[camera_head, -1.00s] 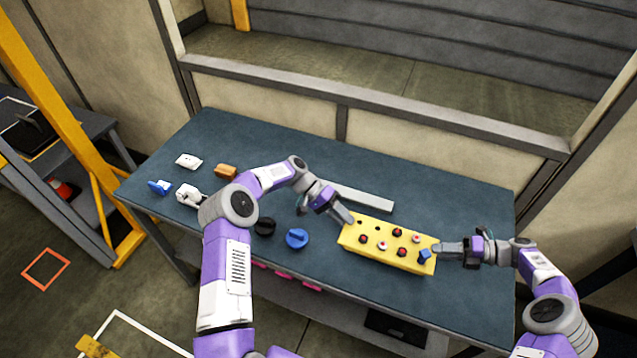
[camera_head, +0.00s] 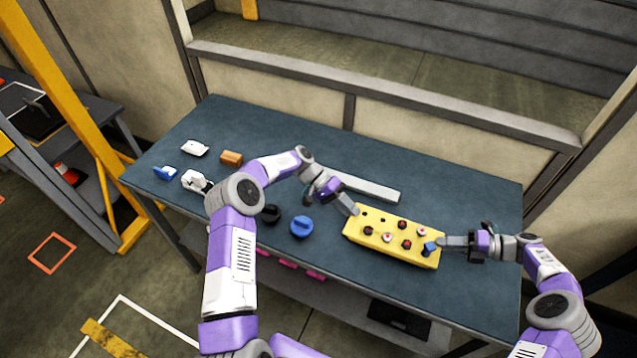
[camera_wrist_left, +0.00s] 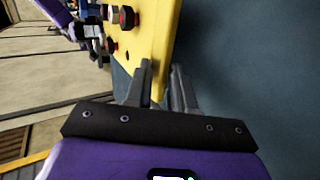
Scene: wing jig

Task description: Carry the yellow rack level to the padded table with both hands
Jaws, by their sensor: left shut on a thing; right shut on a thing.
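The yellow rack (camera_head: 392,243) is a long block with several red, white and black round pieces in its top and a blue piece (camera_head: 430,248) at its right end. It is over the front right of the blue-grey table (camera_head: 290,175); whether it touches the top is unclear. My left gripper (camera_head: 354,210) is shut on its left end. The left wrist view shows the fingers (camera_wrist_left: 163,85) at the rack's edge (camera_wrist_left: 160,35). My right gripper (camera_head: 443,243) is shut on its right end. The rack looks about level. I cannot tell which table is padded.
Black (camera_head: 270,214) and blue (camera_head: 301,227) round pieces and a long grey bar (camera_head: 368,188) lie near the rack. Small white, blue and orange items lie at the table's left. Another dark-topped table (camera_head: 85,125) stands far left behind a yellow post (camera_head: 70,105).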

